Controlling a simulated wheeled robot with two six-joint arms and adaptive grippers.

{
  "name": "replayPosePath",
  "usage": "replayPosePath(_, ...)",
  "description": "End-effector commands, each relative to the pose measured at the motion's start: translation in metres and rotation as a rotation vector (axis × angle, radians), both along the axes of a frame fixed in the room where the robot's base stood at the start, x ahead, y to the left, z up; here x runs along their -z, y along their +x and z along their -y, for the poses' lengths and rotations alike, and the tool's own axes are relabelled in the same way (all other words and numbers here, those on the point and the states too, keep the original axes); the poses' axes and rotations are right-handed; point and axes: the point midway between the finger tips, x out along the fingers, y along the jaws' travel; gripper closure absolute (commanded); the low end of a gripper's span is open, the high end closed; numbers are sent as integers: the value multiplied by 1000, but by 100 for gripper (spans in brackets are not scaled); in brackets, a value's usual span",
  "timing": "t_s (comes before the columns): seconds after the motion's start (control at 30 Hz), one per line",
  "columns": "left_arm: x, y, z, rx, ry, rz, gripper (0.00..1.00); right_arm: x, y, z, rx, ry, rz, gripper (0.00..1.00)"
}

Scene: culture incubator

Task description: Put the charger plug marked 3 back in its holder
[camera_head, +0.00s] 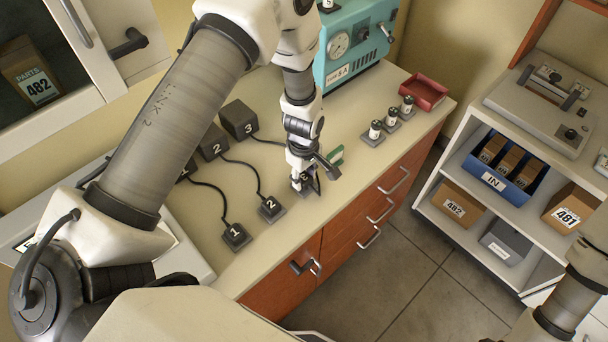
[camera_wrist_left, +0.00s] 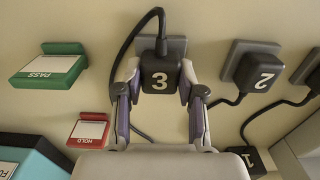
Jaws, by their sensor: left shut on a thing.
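The black charger plug marked 3 (camera_wrist_left: 160,78) is between the fingers of my left gripper (camera_wrist_left: 160,100), which is shut on it. A grey square holder (camera_wrist_left: 173,45) shows just behind plug 3 in the wrist view. The plug overlaps its lower edge; I cannot tell whether it touches the holder. A cable runs from the plug's top and loops left. Plug 2 (camera_head: 271,205) and plug 1 (camera_head: 235,234) sit on their grey holders. My right gripper is out of view.
Black charger block 3 (camera_head: 239,119) stands at the back, beside the other blocks. A teal machine (camera_head: 352,45) is behind.

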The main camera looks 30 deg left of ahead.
Motion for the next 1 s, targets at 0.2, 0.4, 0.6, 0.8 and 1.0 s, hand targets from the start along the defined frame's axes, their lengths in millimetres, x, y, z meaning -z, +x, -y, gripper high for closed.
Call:
replayPosePath(0.2,5,0,0,0,0,0,100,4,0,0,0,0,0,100)
replayPosePath(0.4,5,0,0,0,0,0,32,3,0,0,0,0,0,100)
replayPosePath(0.6,5,0,0,0,0,0,32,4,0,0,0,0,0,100)
replayPosePath(0.8,-5,1,0,0,0,2,32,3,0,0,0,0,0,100)
replayPosePath(1.0,-47,1,0,0,1,4,32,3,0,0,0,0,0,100)
